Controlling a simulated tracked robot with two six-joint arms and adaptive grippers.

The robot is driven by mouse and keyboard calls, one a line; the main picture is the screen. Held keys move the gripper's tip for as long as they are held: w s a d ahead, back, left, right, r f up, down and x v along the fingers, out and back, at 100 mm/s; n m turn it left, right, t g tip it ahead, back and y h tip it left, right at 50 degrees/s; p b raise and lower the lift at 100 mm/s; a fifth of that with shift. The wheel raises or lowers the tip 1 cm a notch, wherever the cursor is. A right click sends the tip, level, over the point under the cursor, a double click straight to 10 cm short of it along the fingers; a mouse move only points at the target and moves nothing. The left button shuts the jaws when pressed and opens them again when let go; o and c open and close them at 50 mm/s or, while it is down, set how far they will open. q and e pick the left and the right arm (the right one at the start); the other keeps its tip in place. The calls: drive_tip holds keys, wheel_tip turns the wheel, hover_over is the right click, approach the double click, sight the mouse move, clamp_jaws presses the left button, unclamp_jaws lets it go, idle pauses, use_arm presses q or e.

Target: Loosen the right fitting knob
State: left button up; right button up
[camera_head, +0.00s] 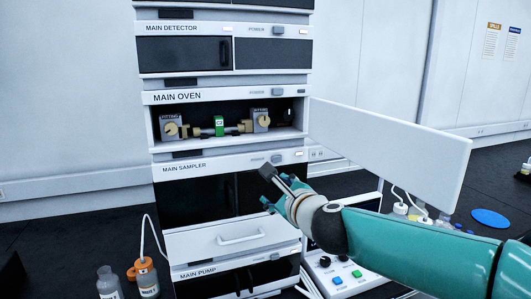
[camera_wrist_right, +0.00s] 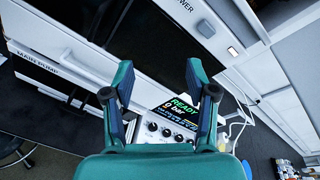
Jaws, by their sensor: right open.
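The main oven (camera_head: 178,97) is open. Inside it, a green-marked column (camera_head: 219,126) lies horizontally between two grey blocks. The brass right fitting knob (camera_head: 245,126) sits at the column's right end, beside the right block (camera_head: 261,121). A brass left fitting (camera_head: 194,131) sits at the other end. My right gripper (camera_head: 268,188) is open and empty, in front of the main sampler, below and apart from the right fitting. Its two spread fingers also show in the right wrist view (camera_wrist_right: 158,88), where the fittings are not visible. My left gripper is not in view.
The oven's white door (camera_head: 390,145) stands swung out to the right, above my right arm. A pulled-out drawer (camera_head: 225,240) is below the sampler. A control box (camera_head: 340,280) stands at lower right; its screen (camera_wrist_right: 178,110) reads READY. Bottles (camera_head: 146,280) stand at lower left.

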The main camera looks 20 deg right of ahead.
drive_tip(key=s+d+r+m+t, duration=0.1)
drive_tip(key=s+r+m, duration=0.15)
drive_tip(key=r, duration=0.35)
drive_tip(key=s+d+r+m+t, duration=0.1)
drive_tip(key=r+m+t, duration=0.15)
drive_tip(key=r, duration=0.35)
drive_tip(key=p, duration=0.5)
approach(265, 123)
drive_tip(key=shift+g, duration=0.45)
drive_tip(key=w, duration=0.5)
drive_tip(key=w+r, duration=0.1)
drive_tip(key=w, duration=0.2)
drive_tip(key=shift+w+a, duration=0.15)
drive_tip(key=shift+w, duration=0.5)
drive_tip(key=c, duration=1.1)
drive_tip(key=shift+a, duration=0.1)
